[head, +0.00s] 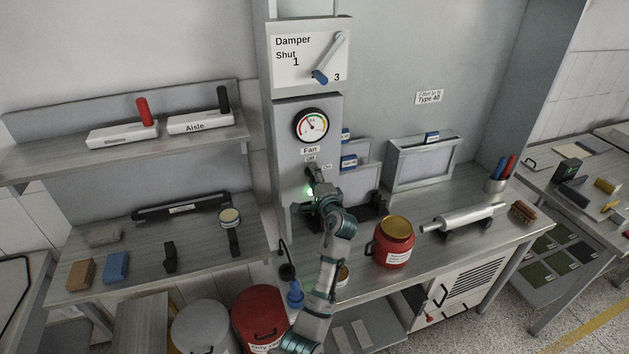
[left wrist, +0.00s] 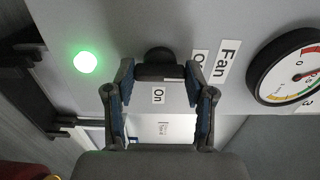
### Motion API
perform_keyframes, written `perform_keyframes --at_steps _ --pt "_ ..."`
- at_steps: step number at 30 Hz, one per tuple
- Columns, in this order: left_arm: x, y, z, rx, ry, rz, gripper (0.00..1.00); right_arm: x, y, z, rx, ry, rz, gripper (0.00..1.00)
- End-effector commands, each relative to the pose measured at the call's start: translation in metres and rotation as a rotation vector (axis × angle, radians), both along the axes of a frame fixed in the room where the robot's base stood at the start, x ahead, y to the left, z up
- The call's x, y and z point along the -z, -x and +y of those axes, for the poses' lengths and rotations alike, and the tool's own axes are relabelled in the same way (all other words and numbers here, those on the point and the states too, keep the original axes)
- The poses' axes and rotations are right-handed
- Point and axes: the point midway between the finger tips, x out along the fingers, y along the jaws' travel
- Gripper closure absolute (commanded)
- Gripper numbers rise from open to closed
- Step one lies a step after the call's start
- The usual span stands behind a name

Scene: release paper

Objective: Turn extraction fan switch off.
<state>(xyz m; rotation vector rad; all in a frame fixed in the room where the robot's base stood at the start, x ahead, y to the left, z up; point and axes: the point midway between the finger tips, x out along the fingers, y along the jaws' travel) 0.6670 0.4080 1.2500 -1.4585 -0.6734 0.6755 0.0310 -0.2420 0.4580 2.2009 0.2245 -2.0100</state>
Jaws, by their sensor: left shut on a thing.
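My left gripper (left wrist: 160,80) is shut on the knob, one finger on each side. In the head view my left gripper (head: 315,178) partly hides the switch. The knob's exact setting is hard to tell. My right gripper is not in view.
A round gauge (head: 311,125) and a damper lever (head: 330,58) sit above the switch. A red canister (head: 393,247) and a metal roller (head: 463,218) are on the bench to the right. A shelf (head: 60,148) is at left.

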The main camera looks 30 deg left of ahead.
Motion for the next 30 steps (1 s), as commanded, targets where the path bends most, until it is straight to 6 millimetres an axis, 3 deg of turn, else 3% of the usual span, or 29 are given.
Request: perform_keyframes --at_steps 16,17,19,30 --pt "-0.0032 -0.0009 -0.0011 0.005 0.011 -0.022 0.81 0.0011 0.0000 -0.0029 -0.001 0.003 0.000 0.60" --pt "-0.0032 -0.0009 -0.0011 0.004 0.011 -0.022 0.38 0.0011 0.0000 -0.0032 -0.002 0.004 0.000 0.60" --pt "-0.0028 -0.0007 -0.0010 0.004 0.011 -0.021 0.21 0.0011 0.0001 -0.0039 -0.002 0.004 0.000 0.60" --pt "-0.0019 0.0033 -0.0035 0.002 0.012 -0.019 0.21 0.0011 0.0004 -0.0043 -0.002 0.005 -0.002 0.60"
